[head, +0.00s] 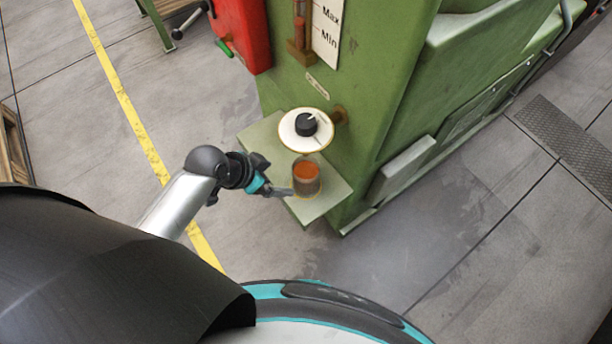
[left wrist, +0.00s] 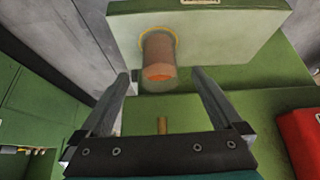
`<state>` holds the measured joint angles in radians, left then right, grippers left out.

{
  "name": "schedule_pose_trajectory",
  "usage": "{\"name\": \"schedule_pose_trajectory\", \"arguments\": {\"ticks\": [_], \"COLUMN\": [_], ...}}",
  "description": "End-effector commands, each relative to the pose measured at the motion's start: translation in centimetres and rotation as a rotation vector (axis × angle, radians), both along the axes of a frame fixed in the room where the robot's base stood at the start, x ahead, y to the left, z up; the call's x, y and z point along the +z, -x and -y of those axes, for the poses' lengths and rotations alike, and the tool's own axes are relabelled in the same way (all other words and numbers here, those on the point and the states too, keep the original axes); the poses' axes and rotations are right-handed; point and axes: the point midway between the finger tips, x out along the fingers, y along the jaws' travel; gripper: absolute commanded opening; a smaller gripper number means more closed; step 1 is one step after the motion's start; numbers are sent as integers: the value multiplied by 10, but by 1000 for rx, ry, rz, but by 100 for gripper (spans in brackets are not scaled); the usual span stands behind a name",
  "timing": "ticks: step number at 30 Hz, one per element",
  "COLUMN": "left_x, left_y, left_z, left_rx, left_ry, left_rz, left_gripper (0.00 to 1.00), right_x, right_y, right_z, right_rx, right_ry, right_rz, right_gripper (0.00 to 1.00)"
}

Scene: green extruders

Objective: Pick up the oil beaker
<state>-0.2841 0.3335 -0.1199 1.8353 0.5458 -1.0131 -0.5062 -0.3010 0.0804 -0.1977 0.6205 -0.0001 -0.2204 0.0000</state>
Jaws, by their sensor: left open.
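The oil beaker (head: 307,177) is a small clear cylinder with orange-brown oil in it. It stands on a pale green shelf (head: 321,207) that juts from the green machine. My left gripper (head: 290,192) is at the shelf's left edge, close beside the beaker. In the left wrist view the beaker (left wrist: 159,58) shows ahead, between the lines of the two spread fingers and a little beyond their tips. The left gripper (left wrist: 160,75) is open and holds nothing. My right gripper is not in view.
A red box (head: 243,35) hangs at the machine's upper left. The floor around a yellow line (head: 127,108) is clear.

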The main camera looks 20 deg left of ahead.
Motion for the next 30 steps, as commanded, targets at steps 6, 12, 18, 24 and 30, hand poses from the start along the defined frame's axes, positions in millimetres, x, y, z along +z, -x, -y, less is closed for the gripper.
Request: {"name": "schedule_pose_trajectory", "arguments": {"ticks": [6,12,18,24,30], "left_x": [8,-27,-57,-68,-86], "left_y": [-8,-25,-40,-46,-55], "left_z": [10,23,34,39,45], "left_rx": [-43,-41,-41,-42,-41], "left_ry": [10,11,10,9,9], "left_rz": [23,22,23,22,23], "left_gripper": [100,100,100,100,100], "right_x": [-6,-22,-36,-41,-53], "right_y": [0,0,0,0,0], "right_z": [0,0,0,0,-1], "right_rx": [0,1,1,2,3], "right_ry": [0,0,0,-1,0], "right_rz": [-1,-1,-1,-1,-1], "right_gripper": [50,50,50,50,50]}}
